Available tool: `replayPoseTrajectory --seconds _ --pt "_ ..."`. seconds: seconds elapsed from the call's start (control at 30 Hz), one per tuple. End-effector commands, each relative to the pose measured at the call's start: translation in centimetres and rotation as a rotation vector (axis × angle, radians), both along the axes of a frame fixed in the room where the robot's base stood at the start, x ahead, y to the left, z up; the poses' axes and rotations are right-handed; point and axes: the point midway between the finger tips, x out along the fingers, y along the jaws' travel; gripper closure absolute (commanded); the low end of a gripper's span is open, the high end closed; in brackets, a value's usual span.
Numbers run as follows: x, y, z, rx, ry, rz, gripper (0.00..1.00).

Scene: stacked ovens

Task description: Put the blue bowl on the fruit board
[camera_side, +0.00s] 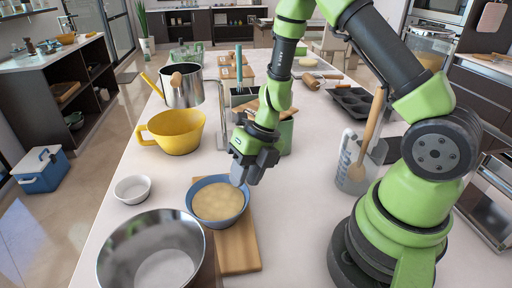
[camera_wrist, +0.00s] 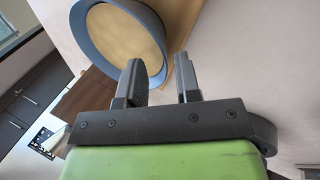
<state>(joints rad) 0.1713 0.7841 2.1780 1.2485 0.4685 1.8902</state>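The blue bowl (camera_side: 244,203), with a pale tan filling, appears to sit on a light wooden board (camera_side: 240,250) at the front of the counter. No fruit shows on this board, so I cannot tell if it is the fruit board. My gripper (camera_side: 243,180) points down at the bowl's back right rim. In the wrist view my gripper (camera_wrist: 158,66) has its two fingers apart, one overlapping the blue bowl (camera_wrist: 155,25) and one outside its rim. I see no clear contact with the rim. The wooden board (camera_wrist: 185,22) also shows there.
A steel mixing bowl (camera_side: 165,225) stands close left of the board, with a small white bowl (camera_side: 133,188) and yellow bowl (camera_side: 172,130) behind. Counter between board and jug is free.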

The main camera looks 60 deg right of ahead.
Motion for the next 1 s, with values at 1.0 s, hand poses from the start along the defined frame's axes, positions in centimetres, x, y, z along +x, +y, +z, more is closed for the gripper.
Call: replayPoseTrajectory --seconds 1.0 --pt "-5.0 0.3 18.0 -0.417 -0.619 1.292 0.69"
